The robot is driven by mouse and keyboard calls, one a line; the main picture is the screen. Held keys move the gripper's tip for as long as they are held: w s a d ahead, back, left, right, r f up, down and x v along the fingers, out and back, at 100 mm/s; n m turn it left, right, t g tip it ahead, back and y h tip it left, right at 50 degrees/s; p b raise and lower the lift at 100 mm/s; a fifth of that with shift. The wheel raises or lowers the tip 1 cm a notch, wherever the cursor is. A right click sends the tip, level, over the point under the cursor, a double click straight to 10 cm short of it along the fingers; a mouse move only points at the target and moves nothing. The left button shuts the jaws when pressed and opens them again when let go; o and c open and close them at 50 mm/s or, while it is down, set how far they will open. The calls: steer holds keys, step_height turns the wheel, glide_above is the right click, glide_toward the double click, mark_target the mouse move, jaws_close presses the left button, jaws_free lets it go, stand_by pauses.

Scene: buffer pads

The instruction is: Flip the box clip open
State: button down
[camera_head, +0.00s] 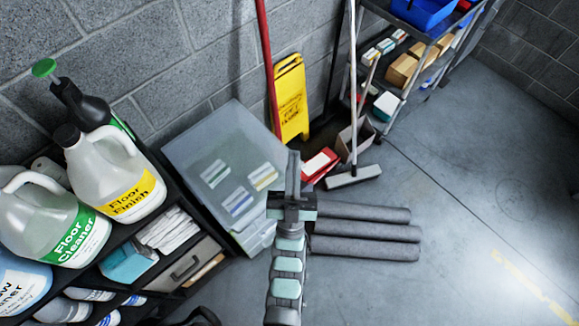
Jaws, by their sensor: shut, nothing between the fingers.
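A translucent grey storage box (185,148) with a lid stands in the middle left, against the block wall. Several small labelled packs show through its top. I cannot clearly make out its clip; the box's lower front edge near my arm is small and partly hidden. My gripper (293,165) is in front of the box's right side, with its fingers shut together and nothing between them. I cannot tell whether the fingers touch the box.
A black shelf (135,232) with floor cleaner and floor finish jugs (107,178) stands at left. Grey rolls (365,233) lie right of my arm. A yellow sign (291,100), broom (353,176) and rack (411,92) stand behind. Floor at right is clear.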

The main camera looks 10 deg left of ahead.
steer(key=w+a+f+m+g+p, duration=0.1)
steer(key=w+a+f+g, duration=0.15)
steer(key=w, duration=0.55)
steer(key=w+a+f+g+p, duration=0.1)
steer(key=w+a+g+p, duration=0.2)
steer(key=w, duration=0.5)
steer(key=w+a+f+m+g+h+b, duration=0.1)
steer(key=w+a+f+m+g+h, duration=0.1)
steer(key=w+f+g, duration=0.75)
steer(key=m+g+h, duration=0.4)
steer(key=m+g, duration=0.2)
steer(key=g, duration=0.7)
glide_toward(305, 190)
steer(key=f, duration=0.1)
steer(key=w+f, duration=0.1)
steer(key=shift+d+f, duration=0.15)
steer(key=shift+f, duration=0.2)
steer(key=shift+s+d+f+p, duration=0.2)
steer(key=shift+s+d+f, duration=0.1)
steer(key=shift+f, duration=0.15)
steer(key=shift+s+d+f+p, duration=0.2)
steer(key=shift+d+f, duration=0.05)
steer(key=shift+f, duration=0.25)
steer(key=shift+s+d+f, duration=0.15)
steer(key=shift+d+f, duration=0.15)
steer(key=shift+f, duration=0.3)
